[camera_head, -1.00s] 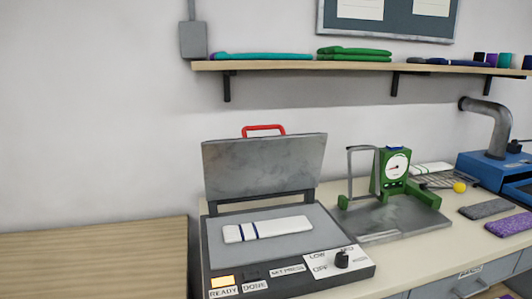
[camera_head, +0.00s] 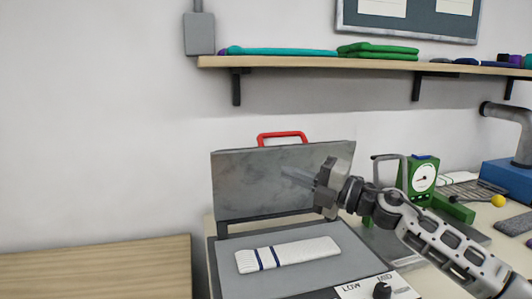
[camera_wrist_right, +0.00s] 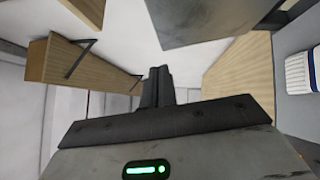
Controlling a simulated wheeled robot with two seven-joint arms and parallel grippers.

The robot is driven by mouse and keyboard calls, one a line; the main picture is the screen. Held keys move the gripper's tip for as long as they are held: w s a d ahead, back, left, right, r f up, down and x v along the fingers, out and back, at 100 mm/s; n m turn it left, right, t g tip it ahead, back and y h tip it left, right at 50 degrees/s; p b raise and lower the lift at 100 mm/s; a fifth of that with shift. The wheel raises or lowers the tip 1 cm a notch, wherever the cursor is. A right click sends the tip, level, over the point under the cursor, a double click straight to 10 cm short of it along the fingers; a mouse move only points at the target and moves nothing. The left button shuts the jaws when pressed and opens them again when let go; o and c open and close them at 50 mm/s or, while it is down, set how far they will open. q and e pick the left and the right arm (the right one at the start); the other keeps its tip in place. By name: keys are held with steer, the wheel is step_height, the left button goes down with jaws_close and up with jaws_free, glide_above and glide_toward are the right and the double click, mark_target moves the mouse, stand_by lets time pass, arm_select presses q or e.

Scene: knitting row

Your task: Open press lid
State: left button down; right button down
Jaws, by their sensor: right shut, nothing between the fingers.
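The press lid (camera_head: 262,182) is a grey metal plate standing raised at the back of the press, with a red handle (camera_head: 282,136) on its top edge. The press bed (camera_head: 310,277) is exposed, and a white knitted piece with blue stripes (camera_head: 300,252) lies flat on it. My right gripper (camera_head: 288,174) is shut and empty, its fingers pointing left in front of the lid's right half. I cannot tell whether they touch it. Its dark fingers also show in the right wrist view (camera_wrist_right: 157,86), with part of the lid (camera_wrist_right: 205,15) above. My left gripper is out of view.
A green gauge stand (camera_head: 420,175) stands right of the press, behind my right arm. A wall shelf (camera_head: 300,62) with folded knits hangs above. A bare wooden surface (camera_head: 95,268) lies to the left. The press's dial (camera_head: 382,290) is at the lower edge.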

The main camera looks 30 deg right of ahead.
mark_target(252, 152)
steer(key=w, duration=0.2)
steer(key=w+a+r+p, duration=0.1)
steer(key=w, duration=0.2)
steer(key=w+a+p, duration=0.1)
steer(key=w, duration=0.1)
steer(key=shift+w+r, duration=0.3)
steer(key=shift+w, duration=0.4)
steer(key=shift+d, duration=0.1)
